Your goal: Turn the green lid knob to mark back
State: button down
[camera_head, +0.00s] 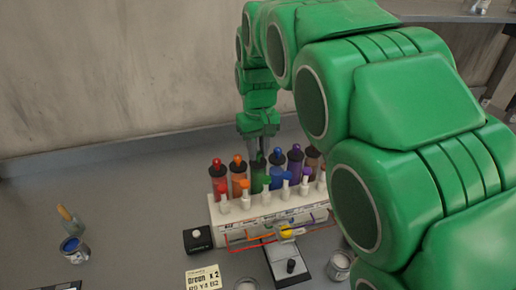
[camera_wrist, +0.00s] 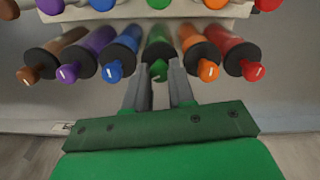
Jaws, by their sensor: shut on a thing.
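A pale dispenser rack (camera_head: 270,219) holds a row of coloured canisters with lid knobs. The green canister (camera_head: 258,178) stands between the orange and blue ones. Its green lid knob (camera_wrist: 158,69) shows between my fingers in the wrist view; the head view hides it behind my gripper (camera_head: 252,146). My gripper (camera_wrist: 159,88) is shut on the knob, with one finger on each side. The knob's white mark cannot be made out, so I cannot tell where it points.
The orange knob (camera_wrist: 207,70) and blue knob (camera_wrist: 112,72) sit close beside my fingers. The left bench is mostly clear.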

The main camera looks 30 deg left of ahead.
aim_at(258, 153)
jog(key=n, duration=1.2)
jog(key=shift+n, duration=0.4)
dwell(0.3)
jog(key=c, duration=1)
grip_release()
jog(key=shift+o, duration=0.2)
jog(key=shift+r, duration=0.1)
jog(key=shift+r, duration=3.8)
